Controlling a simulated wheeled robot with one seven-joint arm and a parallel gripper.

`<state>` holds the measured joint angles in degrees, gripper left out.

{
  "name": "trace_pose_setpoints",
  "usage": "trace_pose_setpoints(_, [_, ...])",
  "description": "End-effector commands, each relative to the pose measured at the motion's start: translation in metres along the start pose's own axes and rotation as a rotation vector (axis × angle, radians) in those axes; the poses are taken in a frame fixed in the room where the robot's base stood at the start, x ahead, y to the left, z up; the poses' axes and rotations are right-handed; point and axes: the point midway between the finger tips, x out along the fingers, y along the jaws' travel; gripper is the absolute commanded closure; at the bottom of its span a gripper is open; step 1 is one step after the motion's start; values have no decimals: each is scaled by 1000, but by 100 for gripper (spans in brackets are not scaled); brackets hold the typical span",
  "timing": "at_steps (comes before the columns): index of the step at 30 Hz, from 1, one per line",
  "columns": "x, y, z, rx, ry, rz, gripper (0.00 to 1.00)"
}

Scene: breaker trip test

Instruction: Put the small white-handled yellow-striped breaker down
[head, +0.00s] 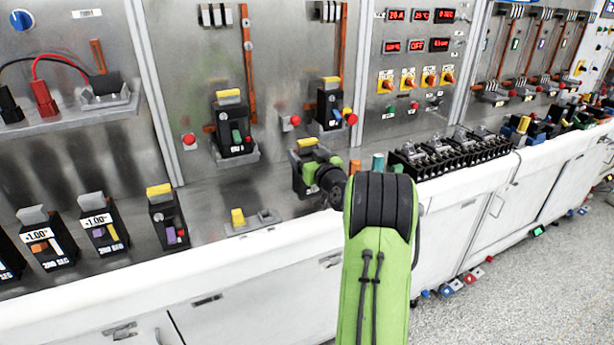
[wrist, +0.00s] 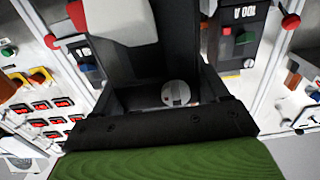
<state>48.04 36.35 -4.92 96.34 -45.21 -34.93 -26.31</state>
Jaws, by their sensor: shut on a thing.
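My gripper (head: 312,174) is shut on a small dark breaker (head: 299,158) with a yellow stripe on top, in front of the back panel. My arm's wrist covers part of the breaker's right side. In the wrist view the breaker (wrist: 165,45) fills the upper middle as a black body, with its white handle (wrist: 118,24) at upper left. I cannot tell whether its underside touches the counter. The fingertips are mostly hidden in the wrist view.
Two yellow-topped breakers (head: 234,132) (head: 329,108) sit on panel mounts behind. A grey holder with a yellow block (head: 238,217) lies on the counter to the left. Other breakers (head: 103,232) stand further left. A black terminal row (head: 452,154) is to the right.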

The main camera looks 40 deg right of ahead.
Motion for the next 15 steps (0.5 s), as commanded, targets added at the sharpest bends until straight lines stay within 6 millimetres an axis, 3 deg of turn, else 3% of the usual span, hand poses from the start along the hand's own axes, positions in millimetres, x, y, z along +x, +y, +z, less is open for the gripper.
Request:
trace_pose_setpoints(7, [0, 1, 37, 1, 3, 2, 100])
trace_pose_setpoints(15, [0, 0, 37, -2, 6, 1, 100])
